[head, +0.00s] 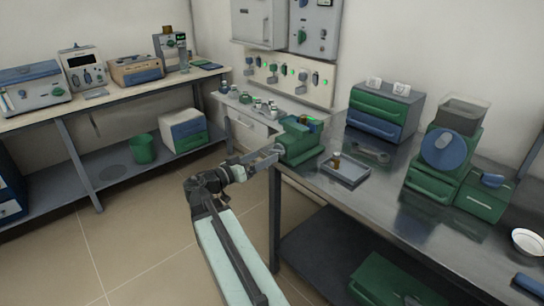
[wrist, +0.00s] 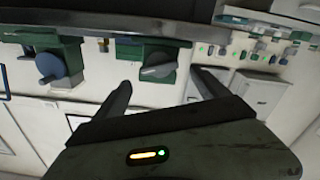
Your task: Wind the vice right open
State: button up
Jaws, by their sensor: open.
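The green vice (head: 300,146) stands at the near left corner of the metal bench. In the wrist view it seems to be the green block (wrist: 158,50) with a grey handle (wrist: 158,71) on its face. My gripper (head: 266,160) is at the vice's left side, at about bench-top height. In the wrist view my gripper (wrist: 160,82) is open and empty, with one finger on each side of the handle's line. The handle shows beyond the fingertips, and I cannot tell whether anything touches. The gap between the vice jaws is not clear.
A grey tray (head: 345,172) with a small brown item lies right of the vice. A green machine with a blue disc (head: 443,148) and a green drawer unit (head: 380,112) stand farther along the bench (head: 385,205). The floor (head: 140,235) at left is clear.

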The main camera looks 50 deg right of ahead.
aim_at(274, 152)
jog(key=d, duration=0.4)
jog(key=shift+s+d, duration=0.2)
jog(key=shift+d, duration=0.2)
jog(key=c, duration=1.4)
